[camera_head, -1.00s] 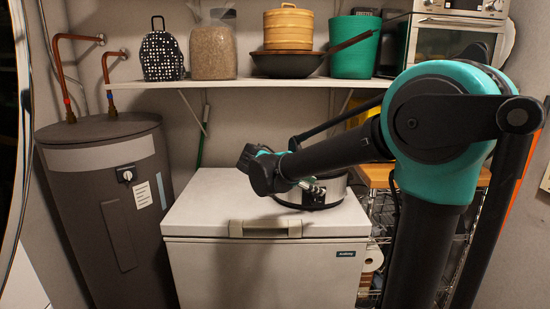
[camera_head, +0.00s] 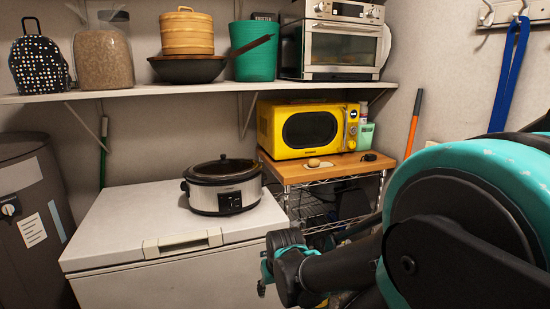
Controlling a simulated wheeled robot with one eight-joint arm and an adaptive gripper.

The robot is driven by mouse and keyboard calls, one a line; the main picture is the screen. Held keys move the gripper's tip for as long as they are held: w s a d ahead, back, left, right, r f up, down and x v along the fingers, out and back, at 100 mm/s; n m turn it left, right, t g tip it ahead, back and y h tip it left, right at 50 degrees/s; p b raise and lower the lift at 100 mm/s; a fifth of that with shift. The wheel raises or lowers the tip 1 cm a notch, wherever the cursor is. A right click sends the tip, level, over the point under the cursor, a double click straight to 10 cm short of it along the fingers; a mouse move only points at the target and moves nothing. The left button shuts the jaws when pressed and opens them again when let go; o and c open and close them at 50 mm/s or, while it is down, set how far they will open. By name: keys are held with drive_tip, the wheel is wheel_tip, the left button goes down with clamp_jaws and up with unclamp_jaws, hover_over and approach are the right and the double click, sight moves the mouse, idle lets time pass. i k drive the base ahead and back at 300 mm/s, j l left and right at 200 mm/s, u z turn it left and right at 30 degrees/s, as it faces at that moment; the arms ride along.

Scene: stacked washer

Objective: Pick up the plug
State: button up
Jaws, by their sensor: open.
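I cannot make out a plug for certain. A small dark object (camera_head: 370,156) lies at the right end of the wooden top of the wire cart and could be it, but it is too small to tell. My gripper (camera_head: 264,280) is low in front of the white chest freezer's right side, well below and left of that object. Its wrist hides most of it; it is open, and I see nothing held in it.
A yellow microwave (camera_head: 310,128) stands on the wooden top (camera_head: 330,172), with a small tan item (camera_head: 313,162) in front. A slow cooker (camera_head: 222,185) sits on the chest freezer (camera_head: 120,215). A shelf (camera_head: 110,92) runs above. My arm covers the lower right.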

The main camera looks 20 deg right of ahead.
sight(370, 157)
drive_tip(key=l+z, duration=0.3)
drive_tip(key=i+l+z, duration=0.15)
drive_tip(key=l+z, duration=0.2)
drive_tip(key=i+l+z, duration=0.15)
drive_tip(key=z, duration=0.15)
drive_tip(key=l, duration=0.1)
